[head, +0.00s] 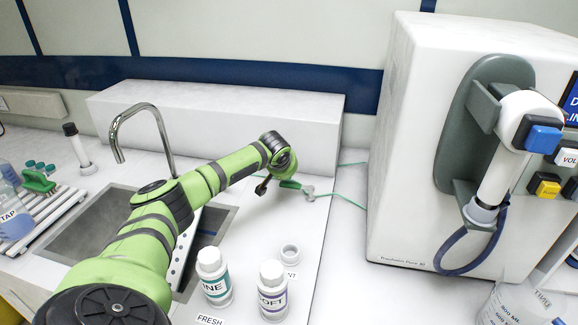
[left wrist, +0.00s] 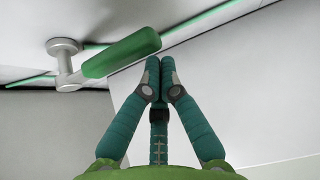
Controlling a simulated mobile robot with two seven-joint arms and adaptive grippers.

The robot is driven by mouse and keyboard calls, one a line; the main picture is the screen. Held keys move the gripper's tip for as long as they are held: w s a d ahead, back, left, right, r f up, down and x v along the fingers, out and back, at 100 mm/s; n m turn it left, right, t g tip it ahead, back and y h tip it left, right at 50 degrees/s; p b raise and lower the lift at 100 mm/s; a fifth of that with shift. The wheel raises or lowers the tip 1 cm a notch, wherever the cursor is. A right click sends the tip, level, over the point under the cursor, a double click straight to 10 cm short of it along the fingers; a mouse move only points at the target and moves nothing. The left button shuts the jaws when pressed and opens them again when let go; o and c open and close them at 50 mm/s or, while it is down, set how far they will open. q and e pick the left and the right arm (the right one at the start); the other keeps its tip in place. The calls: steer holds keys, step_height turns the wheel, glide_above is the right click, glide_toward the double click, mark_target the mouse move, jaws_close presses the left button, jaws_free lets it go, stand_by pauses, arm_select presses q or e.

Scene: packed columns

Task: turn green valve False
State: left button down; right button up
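The green valve handle (head: 290,184) sits on a grey valve body (head: 308,193) in a thin green line, in front of the long white box. In the left wrist view the handle (left wrist: 122,52) reaches from the grey body (left wrist: 65,62) toward my fingers. My left gripper (left wrist: 160,62) has its fingertips together with nothing visible between them. The tips are just right of the handle's free end; I cannot tell whether they touch it. In the head view my left gripper (head: 262,188) is left of the handle and partly hidden by my wrist. My right gripper is not in view.
A sink (head: 85,225) with a curved tap (head: 142,108) lies at left. A large white machine (head: 410,150) stands at right.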

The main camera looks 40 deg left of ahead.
arm_select(q)
steer(key=shift+s+d, duration=0.3)
steer(key=shift+s, duration=0.2)
steer(key=shift+p, duration=0.3)
